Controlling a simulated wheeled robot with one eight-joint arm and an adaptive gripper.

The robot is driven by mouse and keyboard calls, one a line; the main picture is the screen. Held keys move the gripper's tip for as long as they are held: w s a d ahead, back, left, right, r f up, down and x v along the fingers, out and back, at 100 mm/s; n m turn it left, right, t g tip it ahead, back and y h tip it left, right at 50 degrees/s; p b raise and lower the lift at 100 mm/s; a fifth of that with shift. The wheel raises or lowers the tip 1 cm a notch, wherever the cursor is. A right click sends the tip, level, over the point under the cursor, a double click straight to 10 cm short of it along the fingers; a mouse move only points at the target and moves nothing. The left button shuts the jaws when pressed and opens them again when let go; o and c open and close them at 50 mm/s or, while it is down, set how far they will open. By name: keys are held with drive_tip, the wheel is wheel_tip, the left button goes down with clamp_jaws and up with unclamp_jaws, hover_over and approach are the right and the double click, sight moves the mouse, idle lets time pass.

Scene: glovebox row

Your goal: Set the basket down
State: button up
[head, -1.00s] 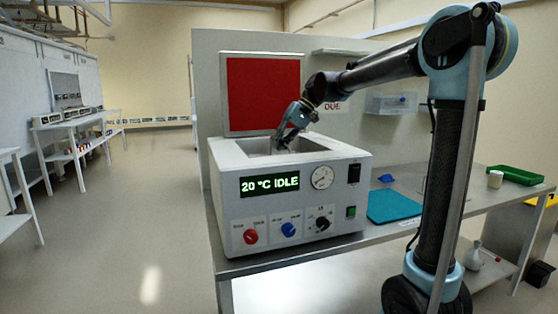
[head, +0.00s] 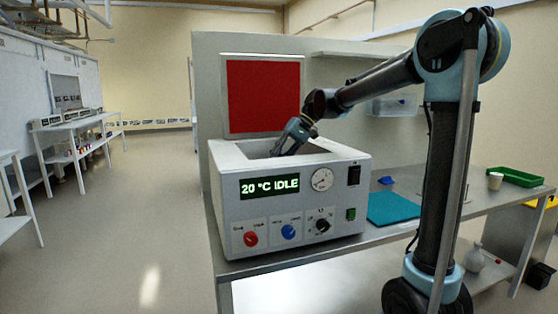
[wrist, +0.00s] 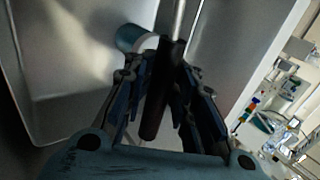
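My gripper (head: 279,152) reaches down into the open top of the white bath unit (head: 225,165), whose display reads 20 °C IDLE. In the wrist view my gripper (wrist: 163,75) has its fingers closed around a black handle grip (wrist: 152,118) on a metal rod, which I take to be the basket's handle. The basket's body is not clearly seen in either view. A blue and white cylinder (wrist: 130,38) shows beyond the fingers, against the grey metal tank wall (wrist: 75,65). Whether the basket touches the tank floor cannot be told.
A red panel (head: 262,95) stands upright behind the bath. The aisle floor at left is clear.

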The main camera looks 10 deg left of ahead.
drive_tip(key=shift+o, duration=0.2)
drive_tip(key=shift+r, duration=0.1)
drive_tip(key=shift+w+d+r, duration=0.1)
drive_tip(key=shift+r, duration=0.2)
drive_tip(key=v, duration=1.1)
drive_tip(key=shift+r, duration=0.2)
drive_tip(key=shift+d, duration=0.1)
